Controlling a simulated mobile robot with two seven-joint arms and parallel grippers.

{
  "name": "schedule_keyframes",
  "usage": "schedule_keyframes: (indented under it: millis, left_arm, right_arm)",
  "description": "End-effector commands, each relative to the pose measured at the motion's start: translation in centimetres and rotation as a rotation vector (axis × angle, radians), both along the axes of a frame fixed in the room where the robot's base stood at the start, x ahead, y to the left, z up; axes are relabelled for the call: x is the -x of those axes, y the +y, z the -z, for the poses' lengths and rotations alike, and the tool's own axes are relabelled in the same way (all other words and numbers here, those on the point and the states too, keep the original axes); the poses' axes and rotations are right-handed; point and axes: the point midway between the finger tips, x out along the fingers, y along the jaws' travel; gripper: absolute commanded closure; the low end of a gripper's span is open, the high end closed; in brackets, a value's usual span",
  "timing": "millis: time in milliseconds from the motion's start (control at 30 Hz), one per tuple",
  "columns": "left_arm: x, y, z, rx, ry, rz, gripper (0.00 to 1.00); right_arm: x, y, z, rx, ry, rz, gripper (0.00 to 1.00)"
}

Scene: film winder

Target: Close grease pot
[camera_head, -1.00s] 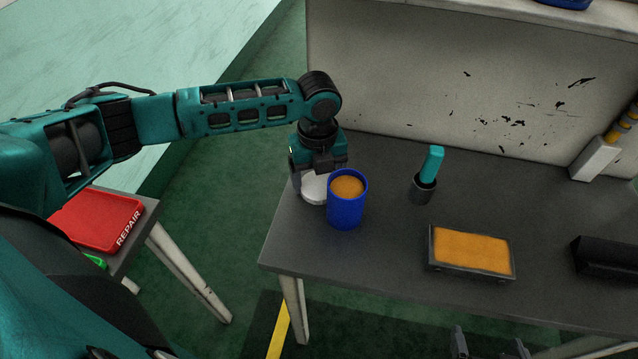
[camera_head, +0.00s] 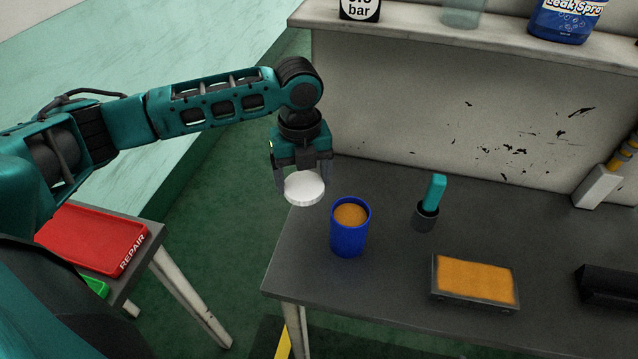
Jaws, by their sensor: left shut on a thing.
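The blue grease pot (camera_head: 348,238) stands upright and open on the dark table, with orange-brown grease showing at its top. My left gripper (camera_head: 304,180) is shut on the white round lid (camera_head: 304,189). It holds the lid in the air, behind and to the left of the pot and apart from it. The lid looks about level. My right gripper is not in view.
A teal-handled tool (camera_head: 433,192) stands in a dark holder (camera_head: 425,217) right of the pot. An orange-filled tray (camera_head: 475,279) lies near the front edge of the table (camera_head: 380,290). A red REPAIR tray (camera_head: 95,238) sits on a side table at left. A shelf wall (camera_head: 430,110) rises behind.

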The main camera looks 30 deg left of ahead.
Motion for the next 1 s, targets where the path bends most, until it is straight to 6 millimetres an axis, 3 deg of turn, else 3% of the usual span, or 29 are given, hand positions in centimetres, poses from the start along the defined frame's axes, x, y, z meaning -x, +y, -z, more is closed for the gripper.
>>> schedule_keyframes:
  millis: [300,500,700,1000]
  left_arm:
    - [2.5,9.4,0.1,-0.004,0.002,-0.007,0.48]
    - [3.5,13.5,0.0,-0.004,0.001,-0.004,0.48]
    - [4.0,15.5,0.0,0.000,0.000,-0.001,0.48]
    - [4.1,15.9,0.0,0.001,-0.001,0.000,0.48]
  right_arm:
    - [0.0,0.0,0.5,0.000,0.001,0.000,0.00]
    - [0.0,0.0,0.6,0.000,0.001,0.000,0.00]
    - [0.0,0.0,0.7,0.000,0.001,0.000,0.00]
    - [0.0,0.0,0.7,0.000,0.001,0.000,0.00]
